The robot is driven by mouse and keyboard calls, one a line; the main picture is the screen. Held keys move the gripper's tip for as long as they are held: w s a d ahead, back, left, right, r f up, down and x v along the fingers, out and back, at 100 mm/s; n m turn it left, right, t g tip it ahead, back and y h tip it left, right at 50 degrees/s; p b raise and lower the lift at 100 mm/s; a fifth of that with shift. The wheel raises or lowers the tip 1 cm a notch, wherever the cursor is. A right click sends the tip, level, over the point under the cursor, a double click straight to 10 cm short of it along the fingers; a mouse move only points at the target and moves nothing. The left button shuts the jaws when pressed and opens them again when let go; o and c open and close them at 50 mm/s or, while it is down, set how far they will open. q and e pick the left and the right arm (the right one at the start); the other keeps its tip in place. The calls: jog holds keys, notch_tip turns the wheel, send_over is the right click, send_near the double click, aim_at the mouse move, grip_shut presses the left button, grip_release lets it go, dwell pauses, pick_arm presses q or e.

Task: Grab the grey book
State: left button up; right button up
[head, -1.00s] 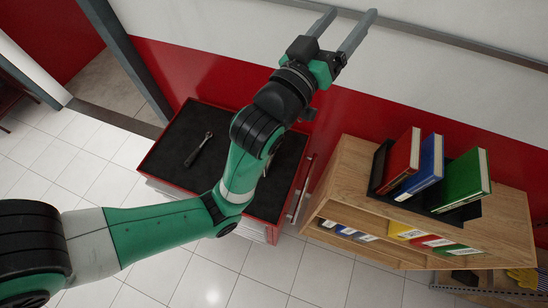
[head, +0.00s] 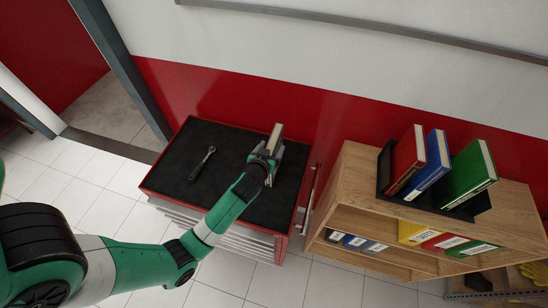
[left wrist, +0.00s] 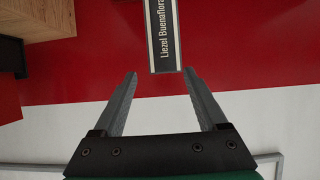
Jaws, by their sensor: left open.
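The grey book (head: 275,136) stands upright on the black top of the red cabinet, near its back right part, with pale page edges upward in the head view. In the left wrist view, its dark spine with the name label (left wrist: 163,35) enters from the top edge. My left gripper (head: 267,157) is beside the book's near side in the head view. In the left wrist view my left gripper (left wrist: 160,76) is open, and the book's lower end is at the gap between the fingertips. I cannot tell whether they touch. My right gripper is not in view.
A ratchet (head: 202,163) lies on the cabinet's black top (head: 228,140). A wooden shelf (head: 375,165) at right holds red (head: 407,158), blue (head: 428,165) and green (head: 468,175) books, with binders below. A red and white wall runs behind.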

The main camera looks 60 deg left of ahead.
aim_at(273, 142)
pick_arm(q)
jog(key=shift+s+a+r+x, duration=0.1)
jog(key=shift+a+x, duration=0.05)
jog(key=shift+x, duration=1.3)
jog(key=shift+s+a+r+x, duration=0.1)
jog(key=shift+a+x, duration=0.1)
jog(key=shift+x, duration=1.25)
grip_shut()
jog(key=shift+r, duration=0.1)
